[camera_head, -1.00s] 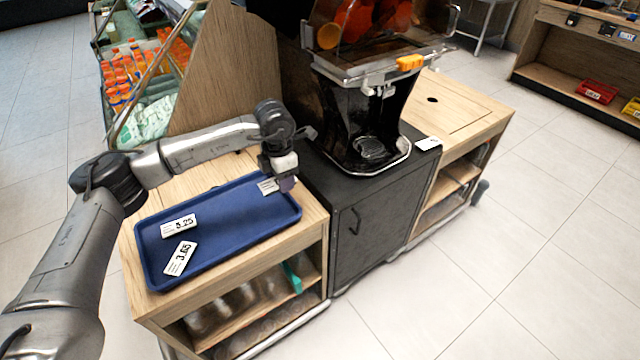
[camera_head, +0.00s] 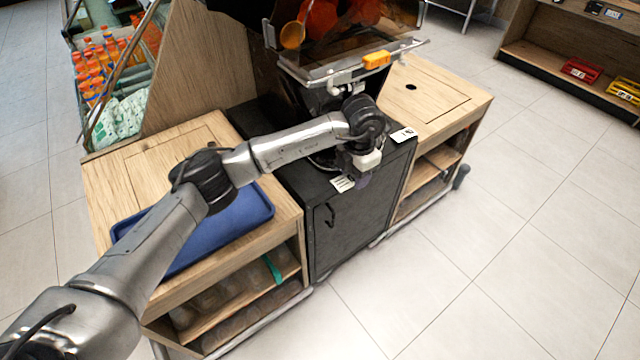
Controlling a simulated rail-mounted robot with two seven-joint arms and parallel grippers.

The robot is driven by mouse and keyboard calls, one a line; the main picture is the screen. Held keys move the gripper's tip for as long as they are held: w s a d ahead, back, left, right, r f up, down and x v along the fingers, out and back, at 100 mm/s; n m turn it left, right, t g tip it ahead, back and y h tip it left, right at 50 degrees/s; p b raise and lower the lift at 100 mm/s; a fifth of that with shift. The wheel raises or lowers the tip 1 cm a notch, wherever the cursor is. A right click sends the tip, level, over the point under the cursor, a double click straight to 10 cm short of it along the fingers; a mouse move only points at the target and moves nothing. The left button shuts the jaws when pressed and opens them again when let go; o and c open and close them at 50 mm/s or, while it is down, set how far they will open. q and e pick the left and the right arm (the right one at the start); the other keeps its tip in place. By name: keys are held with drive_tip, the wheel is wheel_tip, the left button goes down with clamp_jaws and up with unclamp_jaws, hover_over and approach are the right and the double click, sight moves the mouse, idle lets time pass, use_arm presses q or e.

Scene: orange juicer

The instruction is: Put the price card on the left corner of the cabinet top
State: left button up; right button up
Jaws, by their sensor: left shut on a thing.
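My left gripper (camera_head: 362,176) is shut on a white price card (camera_head: 343,184). It holds the card over the front part of the black cabinet's top (camera_head: 297,180), in front of the orange juicer (camera_head: 326,97). I cannot tell whether the card touches the top. Its print is too small to read. Another white card (camera_head: 403,135) lies at the right corner of the cabinet top. My right gripper is not in view.
A blue tray (camera_head: 245,219) rests on the wooden counter at the left, partly hidden by my left arm. The cabinet's dark door (camera_head: 350,218) faces the front. A wooden counter (camera_head: 440,100) stands at the right. Orange bottles (camera_head: 95,70) fill a shelf at the back left.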

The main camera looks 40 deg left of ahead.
use_arm(q)
drive_tip(key=shift+s+a+f, duration=0.1)
drive_tip(key=shift+a+f, duration=0.1)
drive_tip(key=shift+a, duration=0.1)
drive_tip(key=a, duration=0.1)
drive_tip(key=f+b, duration=0.1)
drive_tip(key=a+f, duration=0.1)
drive_tip(key=shift+s+a+n, duration=0.3)
drive_tip(key=shift+a, duration=0.05)
drive_tip(key=b, duration=0.4)
hover_over(317, 187)
wheel_tip(317, 187, down, 5)
drive_tip(key=shift+a+r, duration=0.1)
wheel_tip(317, 187, down, 4)
drive_tip(key=shift+f+b, duration=0.1)
drive_tip(key=shift+b, duration=0.7)
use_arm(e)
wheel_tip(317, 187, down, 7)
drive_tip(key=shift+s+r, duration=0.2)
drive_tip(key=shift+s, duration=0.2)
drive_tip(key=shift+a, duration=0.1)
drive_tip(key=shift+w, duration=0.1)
use_arm(q)
drive_tip(key=o, duration=0.9)
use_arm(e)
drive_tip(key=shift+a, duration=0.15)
